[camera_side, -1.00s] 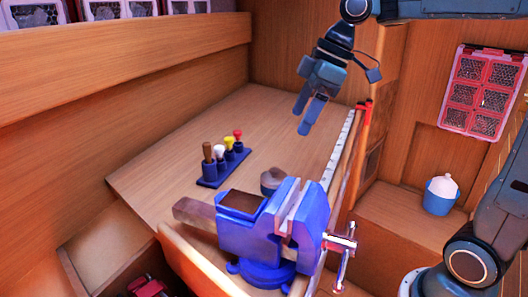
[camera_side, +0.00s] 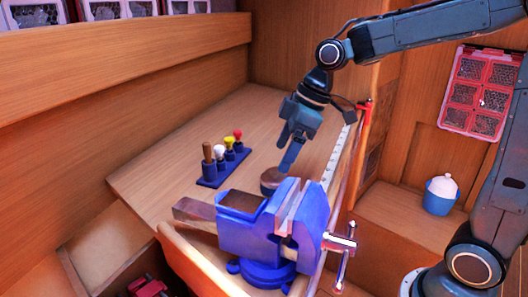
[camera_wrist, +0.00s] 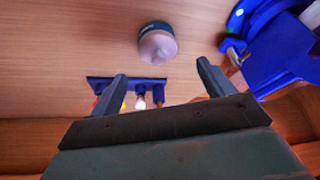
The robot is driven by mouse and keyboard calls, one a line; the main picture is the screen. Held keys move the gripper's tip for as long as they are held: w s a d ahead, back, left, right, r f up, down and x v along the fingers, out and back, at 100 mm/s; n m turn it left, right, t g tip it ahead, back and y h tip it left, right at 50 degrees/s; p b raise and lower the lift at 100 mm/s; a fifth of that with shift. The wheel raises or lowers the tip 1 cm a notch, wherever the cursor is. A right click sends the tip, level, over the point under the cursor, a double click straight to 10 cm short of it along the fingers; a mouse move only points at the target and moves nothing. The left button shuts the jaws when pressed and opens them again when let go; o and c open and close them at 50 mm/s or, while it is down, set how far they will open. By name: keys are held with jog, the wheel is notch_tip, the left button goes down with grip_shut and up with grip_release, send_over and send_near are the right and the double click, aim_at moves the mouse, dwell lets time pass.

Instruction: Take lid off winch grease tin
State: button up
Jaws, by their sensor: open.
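The winch grease tin (camera_side: 272,181) stands on the wooden bench just behind the blue vise, partly hidden by it. In the wrist view the tin (camera_wrist: 158,44) shows a dark rim and a paler, domed top that I take to be its lid. My gripper (camera_side: 288,160) is above the tin, pointing down. In the wrist view my gripper (camera_wrist: 162,80) has its two fingers wide apart with nothing between them. The tin lies beyond the fingertips there, not touched.
A blue vise (camera_side: 265,230) sits at the bench's front edge. A blue rack (camera_side: 222,170) with several coloured-top tools stands left of the tin. A white rule strip (camera_side: 338,155) runs along the right edge. The bench behind is clear. A blue tub (camera_side: 441,193) stands on a lower ledge.

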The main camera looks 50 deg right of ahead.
aim_at(275, 169)
jog(key=shift+f, duration=0.15)
jog(key=shift+x, duration=2.5)
jog(key=shift+c, duration=0.4)
jog(key=c, duration=1)
